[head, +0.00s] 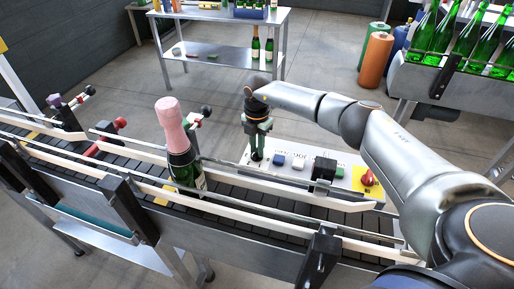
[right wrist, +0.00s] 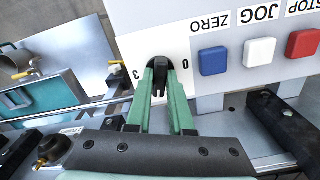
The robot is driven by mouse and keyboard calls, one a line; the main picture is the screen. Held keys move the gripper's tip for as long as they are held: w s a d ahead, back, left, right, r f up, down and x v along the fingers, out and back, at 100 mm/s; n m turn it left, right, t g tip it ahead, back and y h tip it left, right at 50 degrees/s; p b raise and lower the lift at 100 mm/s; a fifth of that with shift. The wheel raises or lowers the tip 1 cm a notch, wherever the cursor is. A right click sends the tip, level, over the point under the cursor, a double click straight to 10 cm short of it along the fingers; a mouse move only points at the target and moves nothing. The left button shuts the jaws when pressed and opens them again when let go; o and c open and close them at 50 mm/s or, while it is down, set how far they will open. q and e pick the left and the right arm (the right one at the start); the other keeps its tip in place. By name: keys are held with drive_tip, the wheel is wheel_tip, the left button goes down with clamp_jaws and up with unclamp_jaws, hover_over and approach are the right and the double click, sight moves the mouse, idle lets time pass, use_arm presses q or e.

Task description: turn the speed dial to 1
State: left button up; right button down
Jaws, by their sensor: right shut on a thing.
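The speed dial (right wrist: 159,84) is a small black knob on the light control panel (right wrist: 210,22). In the right wrist view it sits between the green fingers of my right gripper (right wrist: 160,88), which is shut on it. The figures 3 and 0 show on either side of the knob. Other dial marks are not visible, and I cannot tell which figure the knob points to. In the head view my right gripper (head: 257,155) reaches down to the left end of the panel, and the dial is hard to make out there. My left gripper is not in view.
A blue button (right wrist: 213,61), a white button (right wrist: 259,52) and a red button (right wrist: 302,43) sit beside the dial. A red emergency knob (head: 368,178) is at the panel's right end. The conveyor (head: 240,206) with a pink-capped bottle (head: 180,150) runs in front.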

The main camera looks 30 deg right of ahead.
drive_tip(key=n, duration=0.4)
drive_tip(key=shift+n+b, duration=0.3)
drive_tip(key=shift+b, duration=0.1)
drive_tip(key=n+b, duration=0.1)
drive_tip(key=n, duration=0.3)
drive_tip(key=shift+n, duration=0.4)
drive_tip(key=c, duration=0.8)
unclamp_jaws()
wheel_tip(320, 180, up, 13)
drive_tip(key=b, duration=0.1)
drive_tip(key=shift+f, duration=0.2)
drive_tip(key=shift+f, duration=0.1)
